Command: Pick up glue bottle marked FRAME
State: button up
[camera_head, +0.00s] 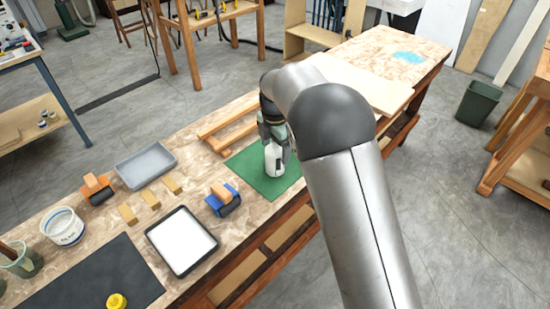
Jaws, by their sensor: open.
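A white bottle (273,162) stands upright on a green mat (253,178) on the workbench. A dark green part shows at its upper right; no FRAME marking can be read. My gripper (273,138) points down at the bottle's top, with its fingers open. The fingers look to be around or just beside the top; I cannot tell whether they touch it. My arm hides part of the mat's right side.
Wooden strips (228,122) lie behind the mat.

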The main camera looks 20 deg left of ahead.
jog(key=c, duration=1.5)
